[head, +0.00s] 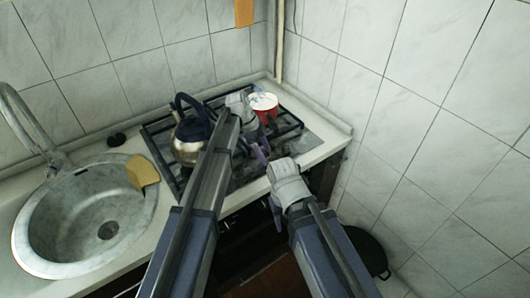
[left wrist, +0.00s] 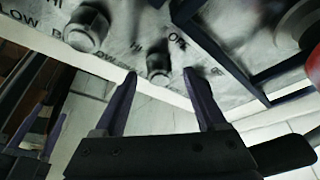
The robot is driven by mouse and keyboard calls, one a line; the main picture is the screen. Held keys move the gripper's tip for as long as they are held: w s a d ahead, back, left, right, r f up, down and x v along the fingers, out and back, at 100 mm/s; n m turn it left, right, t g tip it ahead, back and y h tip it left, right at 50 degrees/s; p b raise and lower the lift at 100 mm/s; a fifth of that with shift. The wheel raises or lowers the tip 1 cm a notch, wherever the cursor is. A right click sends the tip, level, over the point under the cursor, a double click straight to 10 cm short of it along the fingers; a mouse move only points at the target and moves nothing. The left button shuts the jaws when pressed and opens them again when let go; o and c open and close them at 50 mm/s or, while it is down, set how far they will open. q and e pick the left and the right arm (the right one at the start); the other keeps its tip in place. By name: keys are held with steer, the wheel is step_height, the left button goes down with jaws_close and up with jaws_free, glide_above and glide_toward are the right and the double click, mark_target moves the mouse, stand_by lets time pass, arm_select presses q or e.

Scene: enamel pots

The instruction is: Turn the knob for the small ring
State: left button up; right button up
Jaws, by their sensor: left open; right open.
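In the left wrist view my left gripper (left wrist: 160,74) is open. Its two dark fingertips lie on either side of a grey knob (left wrist: 158,65), apparently without touching it. A second knob (left wrist: 88,27) is at upper left, outside the fingers. Printed marks show beside the knobs on the metal panel (left wrist: 125,45), but I cannot tell which ring each knob serves. In the head view the left gripper (head: 260,152) is over the hob's front right part, partly behind its own arm. My right gripper (head: 275,211) is open and empty, lower, in front of the counter edge.
A kettle (head: 188,148) stands on the hob's left side, and a red pot (head: 265,103) with a pale inside stands at its back right. Dark pan supports (head: 160,125) cover the hob. A sink (head: 85,220) is at left. A tiled wall (head: 420,130) bounds the right.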

arm_select(q)
steer(key=p+v, duration=0.6)
steer(key=v, duration=0.1)
steer(key=shift+r, duration=0.2)
steer(key=shift+s, duration=0.15)
steer(key=s+a+f+n+y, duration=0.1)
steer(key=s+n+y, duration=0.4)
steer(key=s+n, duration=1.1)
steer(key=shift+s+a+f+t+y, duration=0.3)
steer(key=shift+s+a, duration=0.45)
steer(key=shift+s, duration=5)
